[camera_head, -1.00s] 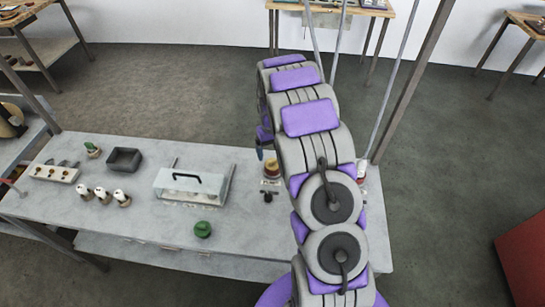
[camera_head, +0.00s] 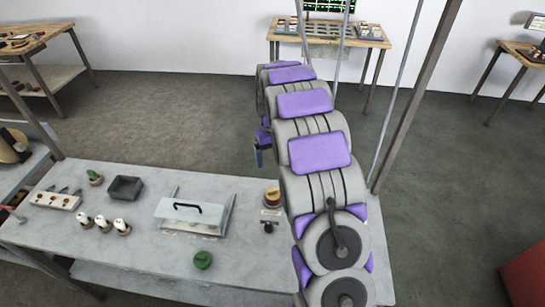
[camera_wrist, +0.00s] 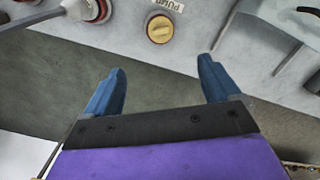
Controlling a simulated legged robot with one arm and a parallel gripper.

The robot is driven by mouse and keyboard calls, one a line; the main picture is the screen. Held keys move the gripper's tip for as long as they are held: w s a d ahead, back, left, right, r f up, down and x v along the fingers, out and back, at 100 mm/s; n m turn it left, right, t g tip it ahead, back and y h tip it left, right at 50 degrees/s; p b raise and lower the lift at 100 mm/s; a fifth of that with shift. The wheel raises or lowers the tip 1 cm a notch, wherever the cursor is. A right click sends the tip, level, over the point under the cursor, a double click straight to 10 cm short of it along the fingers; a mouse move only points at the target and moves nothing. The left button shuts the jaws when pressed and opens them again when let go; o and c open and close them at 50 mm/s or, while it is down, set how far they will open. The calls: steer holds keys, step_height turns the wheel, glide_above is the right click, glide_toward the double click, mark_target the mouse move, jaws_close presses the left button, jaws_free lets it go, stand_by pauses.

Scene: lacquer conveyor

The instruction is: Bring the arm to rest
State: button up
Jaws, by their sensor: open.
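My arm (camera_head: 320,155) rises in front of the right part of the grey table and reaches forward, in the head view. My gripper (camera_head: 259,155) hangs at the arm's far end, above and behind the table's back edge; only a small part of it shows there. In the wrist view my gripper (camera_wrist: 165,88) has its two blue fingers wide apart. Nothing is between them.
A post (camera_head: 415,100) stands right of my arm.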

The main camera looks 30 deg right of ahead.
steer(key=s+a+r, duration=0.7)
steer(key=s+r, duration=0.1)
steer(key=s, duration=0.2)
steer(key=s+a, duration=0.3)
steer(key=s, duration=0.7)
steer(key=s+a+r, duration=0.1)
steer(key=s+a, duration=0.2)
steer(key=s, duration=0.7)
steer(key=s+a+r+n+g+b, duration=0.1)
steer(key=s+a, duration=0.2)
steer(key=s, duration=0.7)
steer(key=shift+s+a+r, duration=0.15)
steer(key=shift+s+a, duration=0.05)
steer(key=shift+a, duration=0.05)
